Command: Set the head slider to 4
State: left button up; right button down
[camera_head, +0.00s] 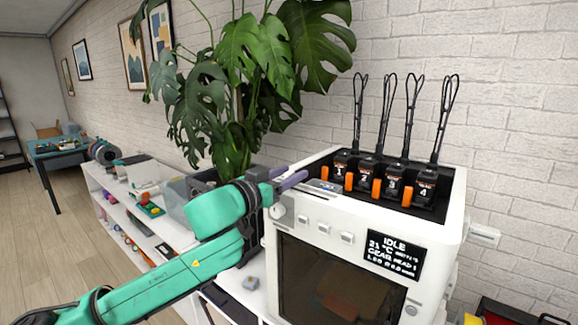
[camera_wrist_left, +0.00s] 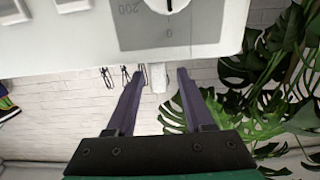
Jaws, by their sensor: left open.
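A white printer-like machine (camera_head: 310,262) stands at the right in the head view. Its top tray holds black heads numbered 1 to 4 (camera_head: 424,187) with orange tabs (camera_head: 376,190) beside them. Its dark display (camera_head: 394,257) reads IDLE and seems to show HEAD 1. A small strip (camera_head: 325,186) lies on the top front edge; I cannot tell whether it is the head slider. My left gripper (camera_head: 296,181) is open and empty at the machine's front left top corner. In the left wrist view, its fingers (camera_wrist_left: 160,75) are apart below a dial (camera_wrist_left: 174,4). My right gripper is out of view.
Square buttons (camera_head: 323,229) line the machine's upper front. Black cable loops (camera_head: 411,110) rise above the heads. A large leafy plant (camera_head: 240,70) stands behind my left gripper. A white shelf (camera_head: 180,232) with bins lies to the left. A red item (camera_head: 503,312) sits at lower right.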

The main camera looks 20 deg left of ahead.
pick_arm(q)
grip_shut()
dwell(1.4)
